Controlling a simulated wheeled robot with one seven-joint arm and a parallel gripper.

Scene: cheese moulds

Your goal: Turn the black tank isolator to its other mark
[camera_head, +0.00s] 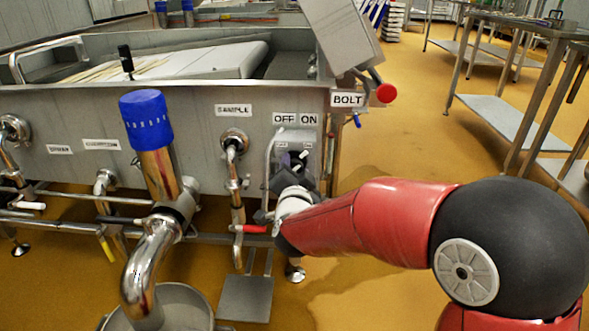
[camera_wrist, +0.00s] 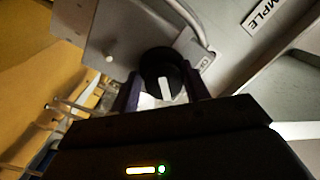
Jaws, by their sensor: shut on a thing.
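The black tank isolator is a round knob with a white pointer bar; it sits on a grey box on the tank's front wall, under the OFF label (camera_head: 284,119) and the ON label (camera_head: 309,119). In the head view the isolator (camera_head: 297,158) shows just above my gripper (camera_head: 291,172), partly hidden by it. In the wrist view the isolator (camera_wrist: 153,66) lies between the two dark fingers of my gripper (camera_wrist: 163,88), which are shut on its sides. Its white bar stands near upright in that view. Which mark it points to I cannot tell surely.
A bent metal rail (camera_head: 268,152) runs close left of the isolator box. A sample tap (camera_head: 233,150) and a blue-capped pipe (camera_head: 147,120) stand further left. A red button (camera_head: 386,93) sticks out at upper right.

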